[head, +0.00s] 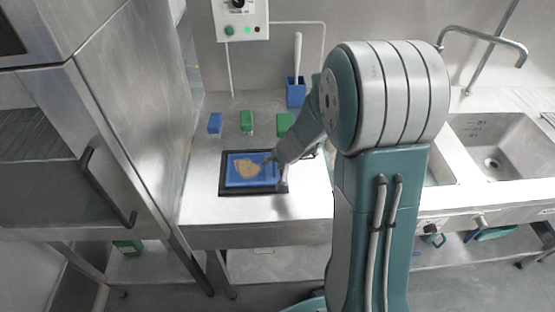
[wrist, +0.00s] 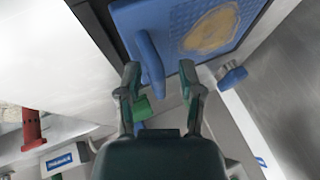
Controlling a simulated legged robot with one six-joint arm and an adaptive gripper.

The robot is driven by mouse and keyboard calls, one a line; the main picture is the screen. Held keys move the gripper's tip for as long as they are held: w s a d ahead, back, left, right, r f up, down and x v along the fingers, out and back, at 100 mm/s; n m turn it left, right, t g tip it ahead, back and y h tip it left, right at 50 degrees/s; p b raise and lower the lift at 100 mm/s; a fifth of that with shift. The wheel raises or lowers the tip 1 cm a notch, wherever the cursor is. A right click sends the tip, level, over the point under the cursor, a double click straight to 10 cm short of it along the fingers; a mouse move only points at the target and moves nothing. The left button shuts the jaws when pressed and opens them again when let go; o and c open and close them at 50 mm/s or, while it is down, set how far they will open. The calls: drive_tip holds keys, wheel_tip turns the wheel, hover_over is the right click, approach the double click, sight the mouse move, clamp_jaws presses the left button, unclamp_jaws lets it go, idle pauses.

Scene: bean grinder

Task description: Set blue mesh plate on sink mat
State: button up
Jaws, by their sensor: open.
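The blue mesh plate (head: 233,181) lies flat on a black tray or mat (head: 222,188) on the steel counter, with a tan patch of material (head: 247,168) on it. In the wrist view the plate (wrist: 175,12) fills the top, and its blue bar-like handle (wrist: 151,62) points down between my fingertips. My gripper (wrist: 158,75) is open, with one finger on each side of the handle; I cannot tell whether either touches it. In the head view my gripper (head: 276,162) is at the plate's right edge, partly hidden by my arm. No separate sink mat can be made out.
A blue item (head: 215,123) and two green ones (head: 247,121) stand behind the plate, near a blue holder (head: 296,95) with a white-handled tool. A steel cabinet (head: 135,90) borders the left. A sink (head: 493,150) and faucet (head: 487,38) are at right.

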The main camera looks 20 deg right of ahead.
drive_tip(key=v, duration=1.2)
drive_tip(key=s+a+r+n+h, duration=0.1)
drive_tip(key=s+a+r, duration=0.3)
drive_tip(key=s, duration=0.5)
drive_tip(key=s+a+r+n+h, duration=0.1)
drive_tip(key=s+a+r+n, duration=0.2)
drive_tip(key=s+r, duration=0.3)
drive_tip(key=s+a, duration=0.1)
drive_tip(key=s, duration=0.2)
drive_tip(key=shift+s+h, duration=0.3)
